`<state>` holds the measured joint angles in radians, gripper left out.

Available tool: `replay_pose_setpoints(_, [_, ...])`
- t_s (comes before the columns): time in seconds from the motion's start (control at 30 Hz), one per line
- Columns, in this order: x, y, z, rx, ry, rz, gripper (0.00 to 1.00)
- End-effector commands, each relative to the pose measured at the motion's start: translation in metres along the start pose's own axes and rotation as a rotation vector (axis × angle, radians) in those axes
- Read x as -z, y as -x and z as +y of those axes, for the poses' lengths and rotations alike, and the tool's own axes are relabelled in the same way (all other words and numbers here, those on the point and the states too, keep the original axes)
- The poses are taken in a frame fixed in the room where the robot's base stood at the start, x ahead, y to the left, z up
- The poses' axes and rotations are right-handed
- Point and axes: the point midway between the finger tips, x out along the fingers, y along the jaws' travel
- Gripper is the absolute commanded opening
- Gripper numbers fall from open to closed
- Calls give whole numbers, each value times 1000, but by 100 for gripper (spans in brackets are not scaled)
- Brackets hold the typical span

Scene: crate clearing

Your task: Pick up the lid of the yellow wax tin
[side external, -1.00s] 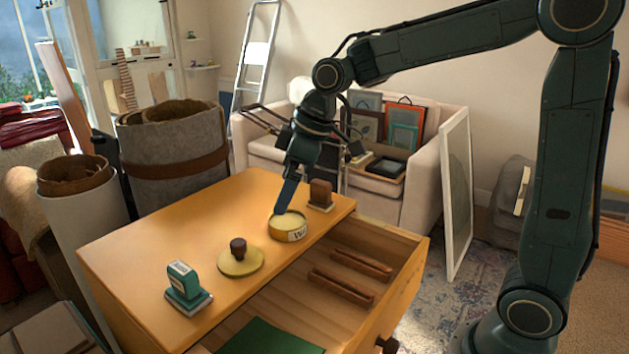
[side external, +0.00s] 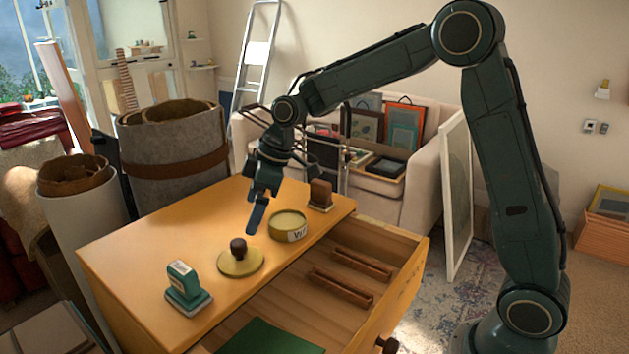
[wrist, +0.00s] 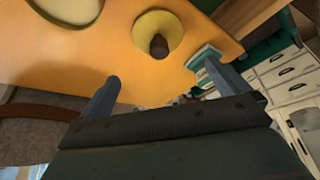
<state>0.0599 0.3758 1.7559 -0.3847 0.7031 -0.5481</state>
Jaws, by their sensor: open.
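The lid (side external: 240,263) is a flat yellow disc with a dark brown knob, lying on the orange cabinet top. The open yellow wax tin (side external: 288,227) stands behind it to the right, with lettering on its side. My gripper (side external: 256,217) is above the cabinet top, just behind the lid, pointing down and empty. In the wrist view the lid (wrist: 172,22) lies beyond and between my two spread fingers (wrist: 160,80), apart from both. Part of the tin (wrist: 48,18) shows at the upper left there.
A teal stamp (side external: 187,288) stands on the cabinet top (side external: 130,262) left of the lid. A brown wooden block (side external: 320,194) stands behind the tin. The open drawer (side external: 405,255) holds wooden bars and a green sheet. The cabinet top's left part is clear.

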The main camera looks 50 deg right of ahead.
Motion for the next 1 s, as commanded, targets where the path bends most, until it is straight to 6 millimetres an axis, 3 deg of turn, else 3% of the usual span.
replay_pose_setpoints(0.4, [0,-59,-1,2,1,-2,100])
replay_pose_setpoints(0.87, [0,-72,0,0,0,-1,100])
replay_pose_setpoints(1.0, [2,-83,0,2,0,-2,100])
